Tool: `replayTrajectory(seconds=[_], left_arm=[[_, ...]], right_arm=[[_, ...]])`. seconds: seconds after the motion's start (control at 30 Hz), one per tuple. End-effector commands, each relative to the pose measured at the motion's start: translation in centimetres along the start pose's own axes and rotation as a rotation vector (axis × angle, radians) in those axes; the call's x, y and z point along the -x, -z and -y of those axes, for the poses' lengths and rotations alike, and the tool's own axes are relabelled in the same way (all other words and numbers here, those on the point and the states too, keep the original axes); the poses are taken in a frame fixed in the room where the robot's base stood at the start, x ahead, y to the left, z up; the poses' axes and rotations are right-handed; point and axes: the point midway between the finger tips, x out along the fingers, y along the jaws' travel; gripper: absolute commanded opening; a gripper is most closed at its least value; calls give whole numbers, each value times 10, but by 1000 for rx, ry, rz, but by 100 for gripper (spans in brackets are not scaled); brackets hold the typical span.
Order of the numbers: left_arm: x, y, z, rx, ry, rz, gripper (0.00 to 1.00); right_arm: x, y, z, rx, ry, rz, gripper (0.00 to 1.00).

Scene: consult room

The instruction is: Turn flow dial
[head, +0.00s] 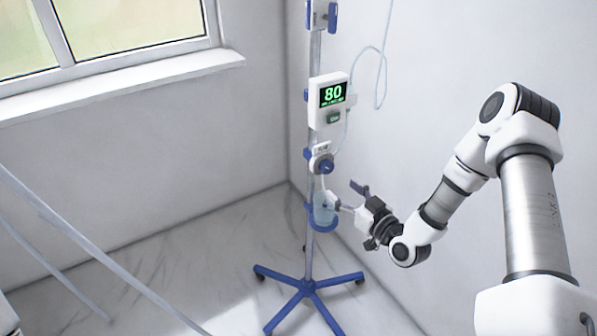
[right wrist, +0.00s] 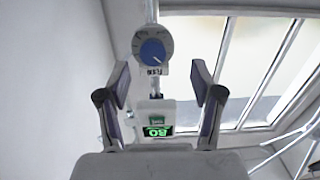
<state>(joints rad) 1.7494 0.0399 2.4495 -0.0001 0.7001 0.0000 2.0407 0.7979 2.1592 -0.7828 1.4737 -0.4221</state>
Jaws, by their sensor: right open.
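The flow dial (head: 326,166) is a round blue knob on a grey and white plate, mounted on the pole below the monitor. In the right wrist view the dial (right wrist: 152,50) faces the camera, upside down, ahead of my fingers with a light pointer line on it. My right gripper (head: 344,196) is open and empty, just below and to the right of the dial in the head view. In the right wrist view its two fingers (right wrist: 157,88) stand wide apart, with the dial above and between them. No contact with the dial shows. My left gripper is not in view.
A white monitor (head: 328,118) showing a green 80 hangs on the pole (head: 314,60) above the dial. A pale blue container (head: 323,212) sits in a blue ring below it. The blue wheeled base (head: 308,286) stands on the marble floor near the wall corner.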

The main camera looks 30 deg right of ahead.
Motion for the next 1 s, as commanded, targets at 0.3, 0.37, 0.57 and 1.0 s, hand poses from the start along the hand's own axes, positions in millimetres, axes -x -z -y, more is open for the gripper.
replayTrajectory(seconds=[0.3, 0.37, 0.57, 1.0], left_arm=[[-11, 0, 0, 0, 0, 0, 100], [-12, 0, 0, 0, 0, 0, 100], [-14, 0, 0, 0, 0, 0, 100], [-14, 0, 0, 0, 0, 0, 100]], right_arm=[[-36, 6, -12, -11, -28, -29, 66], [-48, 6, -12, -12, -27, -28, 66], [-75, 8, -13, -16, -29, -27, 66], [-78, 8, -13, -19, -31, -25, 6]])
